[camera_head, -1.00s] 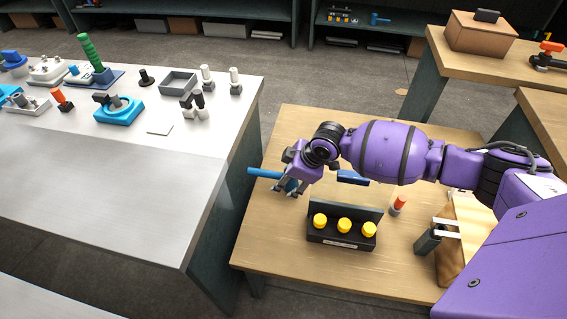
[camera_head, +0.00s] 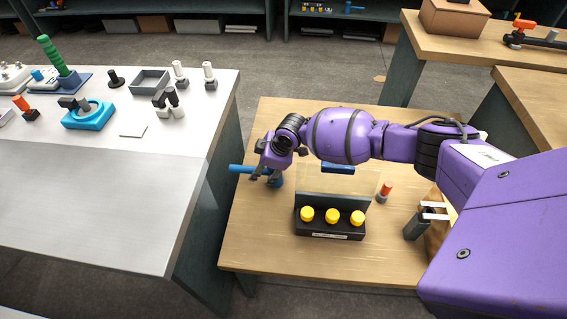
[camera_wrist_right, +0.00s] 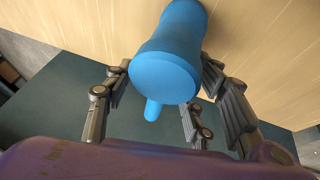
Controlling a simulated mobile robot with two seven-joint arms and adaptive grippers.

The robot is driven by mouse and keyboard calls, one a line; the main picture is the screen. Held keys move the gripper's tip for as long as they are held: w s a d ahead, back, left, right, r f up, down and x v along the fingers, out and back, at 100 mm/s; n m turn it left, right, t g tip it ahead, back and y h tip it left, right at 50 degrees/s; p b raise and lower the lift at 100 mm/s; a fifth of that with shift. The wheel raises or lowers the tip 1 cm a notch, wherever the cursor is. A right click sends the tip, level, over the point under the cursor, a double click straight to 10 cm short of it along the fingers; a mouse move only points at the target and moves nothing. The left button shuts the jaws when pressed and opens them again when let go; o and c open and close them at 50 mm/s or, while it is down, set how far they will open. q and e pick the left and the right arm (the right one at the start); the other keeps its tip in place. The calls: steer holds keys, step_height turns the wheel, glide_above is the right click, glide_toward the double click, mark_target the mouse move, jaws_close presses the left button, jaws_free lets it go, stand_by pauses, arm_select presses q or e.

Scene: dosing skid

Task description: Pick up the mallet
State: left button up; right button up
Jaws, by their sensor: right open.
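The blue mallet lies at the left edge of the low wooden table, its handle (camera_head: 241,168) pointing left past the edge in the head view. Its head (camera_head: 277,182) is partly hidden by my right gripper (camera_head: 267,177). In the right wrist view the thick blue mallet head (camera_wrist_right: 168,68) fills the upper middle, with the thinner handle end below it. My right gripper (camera_wrist_right: 165,75) is open, with its dark fingers on either side of the head. I cannot tell whether they touch it. My left gripper is not in view.
A black rack (camera_head: 329,227) with yellow-capped items stands right of the mallet. A grey-topped bench (camera_head: 90,195) with several parts stands to the left, across a gap.

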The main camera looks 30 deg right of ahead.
steer(key=shift+x, duration=1.05)
steer(key=shift+w+r, duration=0.15)
jaws_close()
